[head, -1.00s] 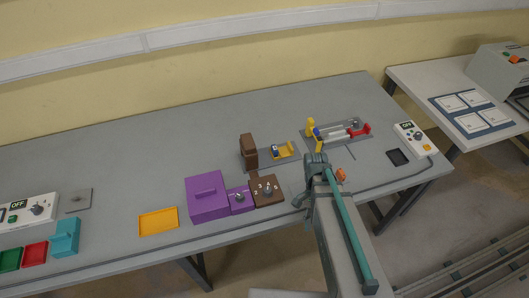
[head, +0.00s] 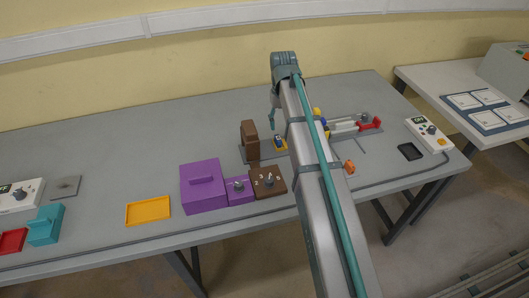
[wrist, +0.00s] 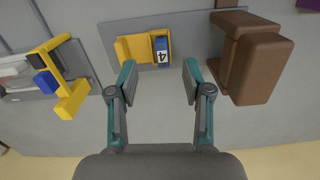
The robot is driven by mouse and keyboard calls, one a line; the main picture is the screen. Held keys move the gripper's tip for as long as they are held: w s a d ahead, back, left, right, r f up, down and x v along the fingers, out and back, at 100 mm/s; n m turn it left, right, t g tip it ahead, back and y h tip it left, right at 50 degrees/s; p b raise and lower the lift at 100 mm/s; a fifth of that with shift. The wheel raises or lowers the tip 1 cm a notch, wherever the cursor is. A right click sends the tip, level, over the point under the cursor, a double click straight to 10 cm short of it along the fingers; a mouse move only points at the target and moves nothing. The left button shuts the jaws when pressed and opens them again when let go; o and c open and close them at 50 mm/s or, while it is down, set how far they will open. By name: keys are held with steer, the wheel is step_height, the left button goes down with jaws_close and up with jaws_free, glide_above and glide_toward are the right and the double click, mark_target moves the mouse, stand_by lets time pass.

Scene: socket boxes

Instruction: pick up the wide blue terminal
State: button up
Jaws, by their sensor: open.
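A blue block with a white label reading 4 (wrist: 161,50) sits in a yellow holder (wrist: 132,48) on a grey plate. In the head view this blue block (head: 278,141) is small and partly beside my arm. A second blue piece (wrist: 46,84) is on a yellow fixture at the left of the wrist view. I cannot tell for certain which is the wide blue terminal. My gripper (wrist: 159,80) is open and empty, its fingers apart. The labelled block lies just ahead of the fingertips, within the gap's width. In the head view my gripper (head: 273,117) hangs above the table near the holder.
A brown block (wrist: 250,58) stands close to the right finger. The yellow fixture (wrist: 68,88) stands to the left. The purple box (head: 204,184), brown knob box (head: 268,182) and orange tray (head: 148,211) are nearer the front edge.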

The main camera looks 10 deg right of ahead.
mark_target(278, 138)
steer(key=shift+n+t, duration=0.3)
steer(key=shift+n, duration=0.2)
steer(key=shift+w+a+f+p, duration=0.1)
steer(key=shift+w+f+p, duration=0.25)
steer(key=shift+f, duration=1.1)
steer(key=shift+w+f+p, duration=0.25)
steer(key=shift+f+p, duration=0.25)
steer(key=shift+f, duration=0.9)
steer(key=shift+w+a+f+p, duration=0.1)
steer(key=shift+w+f+p, duration=0.25)
steer(key=shift+f, duration=1.1)
jaws_close()
